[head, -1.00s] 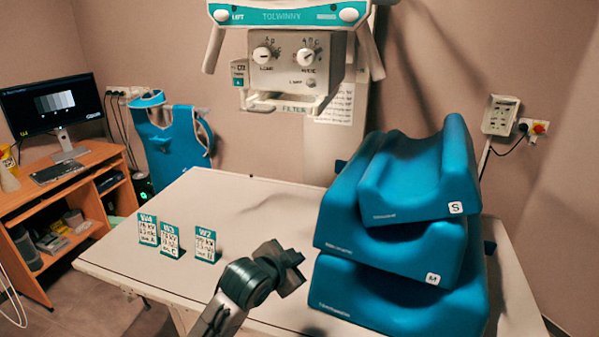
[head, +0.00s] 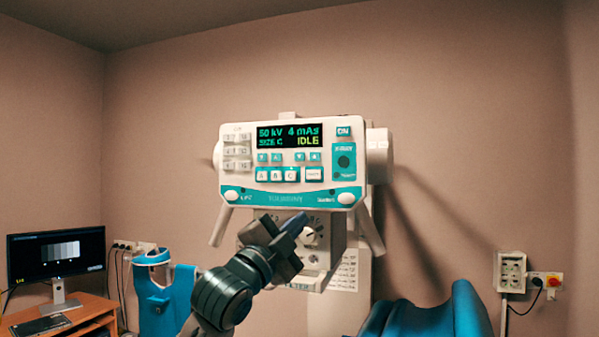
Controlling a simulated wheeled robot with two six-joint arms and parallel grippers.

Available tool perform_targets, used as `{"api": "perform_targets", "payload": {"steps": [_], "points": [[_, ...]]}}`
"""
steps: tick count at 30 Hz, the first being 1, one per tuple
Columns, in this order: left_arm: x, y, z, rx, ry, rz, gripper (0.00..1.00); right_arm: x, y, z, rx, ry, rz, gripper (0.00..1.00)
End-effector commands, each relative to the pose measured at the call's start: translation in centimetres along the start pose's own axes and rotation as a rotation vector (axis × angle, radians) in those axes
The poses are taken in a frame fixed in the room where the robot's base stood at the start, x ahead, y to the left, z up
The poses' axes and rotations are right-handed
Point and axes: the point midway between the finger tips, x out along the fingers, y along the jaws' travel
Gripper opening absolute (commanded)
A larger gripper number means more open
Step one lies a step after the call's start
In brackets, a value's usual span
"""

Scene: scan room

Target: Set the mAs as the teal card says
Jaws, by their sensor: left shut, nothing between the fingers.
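The X-ray tube head's control panel (head: 228,183) faces me, with a lit display (head: 287,136). It seems to read 50 kV, 4 mAs, SIZE C and IDLE. A pair of small teal buttons (head: 307,157) sits under the mAs figure, and another pair (head: 269,157) under the kV figure. My left gripper (head: 298,222) is shut and empty, below the panel and in front of the knob box (head: 325,262), hiding part of its dials. No touch can be made out. The teal cards are out of view, and so is my right gripper.
Lettered buttons (head: 276,174) and a keypad (head: 237,150) share the panel. Handles (head: 221,226) slope down on both sides. Blue positioning blocks (head: 425,318) stand low on the right. A monitor (head: 56,254) is at far left. The wall around the panel is clear.

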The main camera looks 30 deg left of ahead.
Motion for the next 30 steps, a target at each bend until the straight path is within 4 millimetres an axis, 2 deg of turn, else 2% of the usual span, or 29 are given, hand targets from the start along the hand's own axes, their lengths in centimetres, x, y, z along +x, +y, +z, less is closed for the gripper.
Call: {"api": "perform_targets", "payload": {"steps": [1,6,11,16,26,30], "points": [[0.3,-2.6,-0.9,0.031,0.026,-0.045,0.00,0.0,0.0,0.0,0.000,0.000,0.000,0.36],[0.4,-8.6,-3.1,0.112,0.088,-0.154,0.00,0.0,0.0,0.0,0.000,0.000,0.000,0.36],[0.2,-11.7,-4.2,0.154,0.118,-0.213,0.00,0.0,0.0,0.0,0.000,0.000,0.000,0.36],[0.0,-12.6,-4.6,0.168,0.127,-0.231,0.00,0.0,-0.2,0.0,0.001,0.000,-0.002,0.36],[0.2,-12.6,-4.5,0.167,0.127,-0.230,0.00,-0.1,-0.7,0.0,0.003,0.000,-0.007,0.36],[1.0,-12.4,-4.1,0.164,0.126,-0.228,0.00,-0.2,-0.7,0.0,0.003,0.000,-0.007,0.36]]}}
